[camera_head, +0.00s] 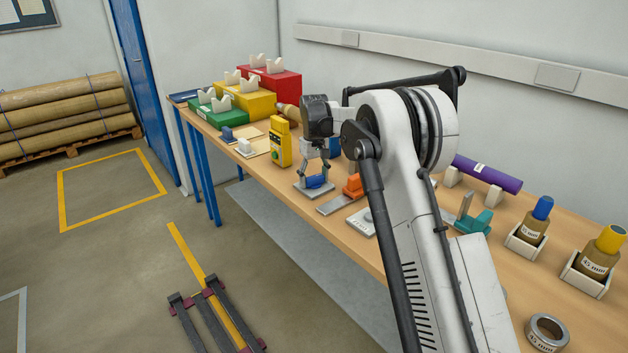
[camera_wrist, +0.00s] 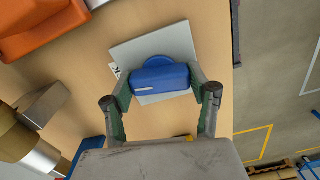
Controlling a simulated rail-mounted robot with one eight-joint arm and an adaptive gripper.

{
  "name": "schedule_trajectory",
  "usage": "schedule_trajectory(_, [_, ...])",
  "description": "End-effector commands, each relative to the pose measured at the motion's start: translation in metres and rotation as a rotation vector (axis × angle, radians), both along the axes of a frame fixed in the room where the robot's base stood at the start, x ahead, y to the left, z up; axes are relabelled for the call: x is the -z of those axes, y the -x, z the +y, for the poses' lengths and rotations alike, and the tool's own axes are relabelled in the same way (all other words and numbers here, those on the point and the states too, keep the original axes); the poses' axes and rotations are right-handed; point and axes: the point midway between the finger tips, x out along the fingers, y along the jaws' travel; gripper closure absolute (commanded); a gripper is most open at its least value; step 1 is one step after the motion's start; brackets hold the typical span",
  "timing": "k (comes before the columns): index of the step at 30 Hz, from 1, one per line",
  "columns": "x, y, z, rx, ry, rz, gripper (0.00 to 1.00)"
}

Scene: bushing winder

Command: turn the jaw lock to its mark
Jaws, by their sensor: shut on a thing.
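A blue knob (camera_wrist: 160,80), which I take to be the jaw lock, sits on a square light grey plate (camera_wrist: 180,38) on the bench. The knob has a rounded base and a raised bar with a short white line on it. Small dark marking (camera_wrist: 115,70) shows at the plate's left edge in the wrist view. My gripper (camera_wrist: 160,83) is shut on the two ends of the blue bar. In the head view my gripper (camera_head: 317,173) reaches down onto the same knob (camera_head: 318,182); the plate's markings are too small to read there.
An orange piece (camera_head: 352,186) on a grey plate stands close to the right. A yellow box with a green button (camera_head: 280,145) stands to the left. Green, yellow and red blocks (camera_head: 270,82) are at the far end. The bench's front edge (camera_wrist: 236,50) is close to the plate.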

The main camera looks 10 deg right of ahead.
Motion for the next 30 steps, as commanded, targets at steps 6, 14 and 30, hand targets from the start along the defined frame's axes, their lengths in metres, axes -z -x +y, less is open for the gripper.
schedule_trajectory(6, [-0.0005, -0.0004, 0.0000, -0.115, 0.000, -0.001, 0.72])
schedule_trajectory(14, [-0.0008, -0.0004, 0.0000, -0.179, 0.000, -0.001, 0.72])
schedule_trajectory(30, [-0.0009, -0.0005, 0.0001, -0.191, -0.001, -0.002, 0.36])
